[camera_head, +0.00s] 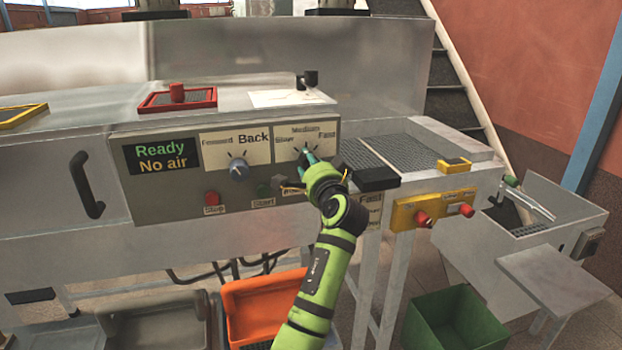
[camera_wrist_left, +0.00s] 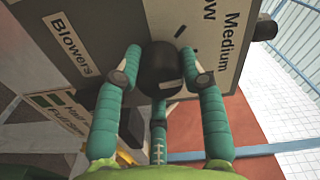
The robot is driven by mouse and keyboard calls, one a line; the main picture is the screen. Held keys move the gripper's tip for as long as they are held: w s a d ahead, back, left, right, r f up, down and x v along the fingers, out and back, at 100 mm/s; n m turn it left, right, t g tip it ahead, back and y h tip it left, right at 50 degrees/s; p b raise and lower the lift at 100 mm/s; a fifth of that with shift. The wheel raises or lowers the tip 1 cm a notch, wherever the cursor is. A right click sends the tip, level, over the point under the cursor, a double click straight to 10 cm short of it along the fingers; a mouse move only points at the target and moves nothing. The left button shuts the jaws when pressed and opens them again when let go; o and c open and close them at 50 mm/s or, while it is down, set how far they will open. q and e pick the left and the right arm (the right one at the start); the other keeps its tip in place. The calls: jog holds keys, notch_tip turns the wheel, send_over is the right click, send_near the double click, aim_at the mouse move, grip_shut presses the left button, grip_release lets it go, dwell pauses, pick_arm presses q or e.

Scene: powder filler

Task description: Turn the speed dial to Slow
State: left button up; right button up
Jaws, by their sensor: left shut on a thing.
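The speed dial is a dark round knob (camera_wrist_left: 160,62) in the left wrist view, on a panel label that reads Medium, with part of Slow showing. In the head view the label (camera_head: 305,130) shows Slow, Medium and Fast, and the dial is mostly hidden behind my gripper. My left gripper (camera_head: 308,158) has teal fingers at the dial. In the left wrist view its fingers (camera_wrist_left: 160,68) are shut around the knob, one on each side and a third below. A pale line shows on the knob, but I cannot tell which setting it points to.
The Forward/Back dial (camera_head: 239,169) is left of the gripper on the same control panel (camera_head: 145,205). The display (camera_head: 160,156) reads Ready, No air. A red stop button (camera_head: 212,198) and a Start button (camera_head: 264,190) sit below. A black block (camera_head: 376,179) lies close to the right.

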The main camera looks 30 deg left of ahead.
pick_arm(q)
jog(key=n+b, duration=0.5)
jog(key=shift+f, duration=0.15)
jog(key=shift+n+b, duration=1.1)
jog(key=shift+n, duration=0.3)
jog(key=shift+r, duration=0.2)
jog(key=o, duration=1.1)
jog(key=shift+a, duration=0.1)
jog(key=shift+o, duration=0.2)
